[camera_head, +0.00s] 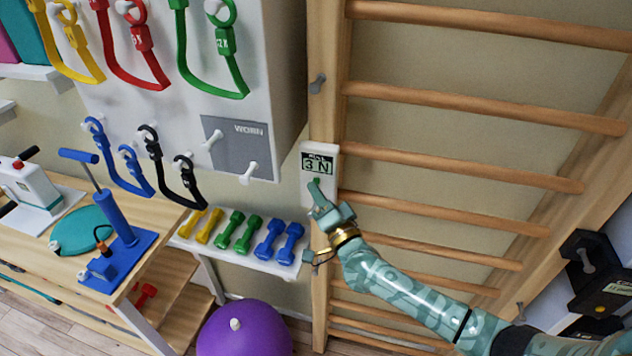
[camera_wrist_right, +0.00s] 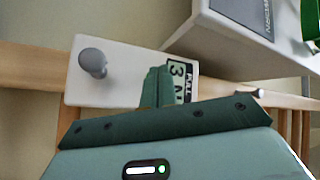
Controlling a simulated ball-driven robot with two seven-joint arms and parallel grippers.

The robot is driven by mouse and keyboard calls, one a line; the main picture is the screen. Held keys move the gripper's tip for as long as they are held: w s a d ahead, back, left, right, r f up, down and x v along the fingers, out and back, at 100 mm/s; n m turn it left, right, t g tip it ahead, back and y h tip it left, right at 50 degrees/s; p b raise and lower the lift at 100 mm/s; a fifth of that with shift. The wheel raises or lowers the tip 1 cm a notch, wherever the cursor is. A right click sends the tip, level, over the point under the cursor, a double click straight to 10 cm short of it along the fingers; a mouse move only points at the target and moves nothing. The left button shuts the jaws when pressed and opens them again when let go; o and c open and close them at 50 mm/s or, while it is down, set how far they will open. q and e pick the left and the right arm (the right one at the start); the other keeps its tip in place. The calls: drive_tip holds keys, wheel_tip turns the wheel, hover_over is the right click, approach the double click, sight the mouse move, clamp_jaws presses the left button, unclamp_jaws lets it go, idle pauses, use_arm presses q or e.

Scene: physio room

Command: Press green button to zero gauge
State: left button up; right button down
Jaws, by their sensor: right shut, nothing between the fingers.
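The gauge (camera_head: 308,191) is a white box on the wooden wall-bar post, with a display (camera_head: 317,164) reading 3 N. In the right wrist view the white gauge body (camera_wrist_right: 117,85) and its display (camera_wrist_right: 180,78) show, with a grey knob (camera_wrist_right: 93,62) on the body. My right gripper (camera_head: 316,187) is shut and empty, its tip at the gauge face just below the display. It also shows in the right wrist view (camera_wrist_right: 156,86), overlapping the display edge. The green button is not clearly distinguishable at the fingertips; I cannot tell whether they touch it. My left gripper is not in view.
Wooden wall bars (camera_head: 470,162) fill the right side. A white board (camera_head: 240,30) with hanging bands is left of the post. A shelf (camera_head: 232,254) of dumbbells, a wooden table (camera_head: 22,257) and a purple ball (camera_head: 245,335) lie lower left.

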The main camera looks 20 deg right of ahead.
drive_tip(key=shift+w+d, duration=0.3)
drive_tip(key=shift+w, duration=0.1)
idle(0.4)
drive_tip(key=shift+s+a, duration=0.1)
drive_tip(key=shift+s, duration=0.05)
drive_tip(key=shift+s+a+p, duration=0.4)
drive_tip(key=shift+s, duration=0.25)
drive_tip(key=shift+a, duration=0.1)
drive_tip(key=s+a, duration=0.1)
drive_tip(key=s+p, duration=0.1)
drive_tip(key=s+a+p, duration=0.1)
drive_tip(key=s, duration=0.1)
drive_tip(key=shift+a, duration=0.35)
idle(0.8)
